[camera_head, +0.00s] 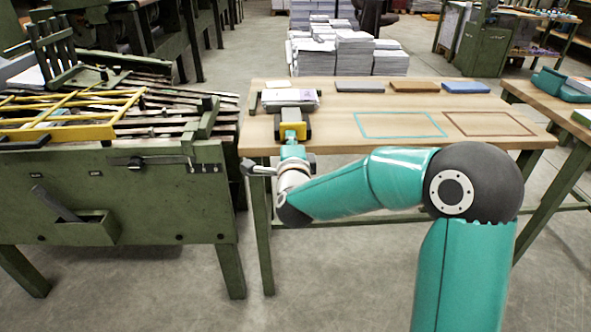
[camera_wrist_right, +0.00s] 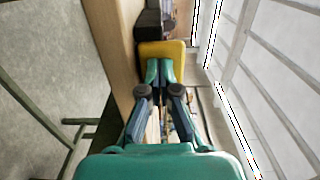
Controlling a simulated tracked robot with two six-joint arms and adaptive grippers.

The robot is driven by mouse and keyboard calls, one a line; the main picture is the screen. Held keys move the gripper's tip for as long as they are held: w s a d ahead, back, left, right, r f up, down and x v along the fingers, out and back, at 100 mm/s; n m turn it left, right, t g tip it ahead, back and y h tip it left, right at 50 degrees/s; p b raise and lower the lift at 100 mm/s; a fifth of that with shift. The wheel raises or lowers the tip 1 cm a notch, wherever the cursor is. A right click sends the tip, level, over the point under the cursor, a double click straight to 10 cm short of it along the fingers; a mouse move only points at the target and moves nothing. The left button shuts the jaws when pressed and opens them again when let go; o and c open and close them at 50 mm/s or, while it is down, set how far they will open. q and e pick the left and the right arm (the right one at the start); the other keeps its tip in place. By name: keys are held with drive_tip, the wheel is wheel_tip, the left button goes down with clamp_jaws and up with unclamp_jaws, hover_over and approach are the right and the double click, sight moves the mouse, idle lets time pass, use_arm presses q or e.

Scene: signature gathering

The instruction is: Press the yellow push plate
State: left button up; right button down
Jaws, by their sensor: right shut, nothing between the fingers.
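The yellow push plate (camera_head: 291,114) is at the left end of the wooden table, in front of a stack of printed sheets (camera_head: 290,99). In the right wrist view the yellow push plate (camera_wrist_right: 160,48) lies straight ahead of my fingertips. My right gripper (camera_head: 293,132) is shut and empty, with its fingertips at the plate's near side. In the wrist view the right gripper (camera_wrist_right: 165,72) overlaps the plate's lower edge; I cannot tell whether it touches. My left gripper is not in view.
Dark blocks flank the plate on the table (camera_head: 345,129). A teal outline (camera_head: 400,113), a brown outline (camera_head: 488,113) and flat grey (camera_head: 360,87), brown (camera_head: 414,87) and blue (camera_head: 466,87) blocks lie to the right. A green machine (camera_head: 110,190) stands close on the left.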

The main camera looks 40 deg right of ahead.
drive_tip(key=v, duration=1.2)
drive_tip(key=shift+s+p, duration=0.25)
drive_tip(key=shift+p, duration=0.15)
drive_tip(key=shift+f, duration=0.1)
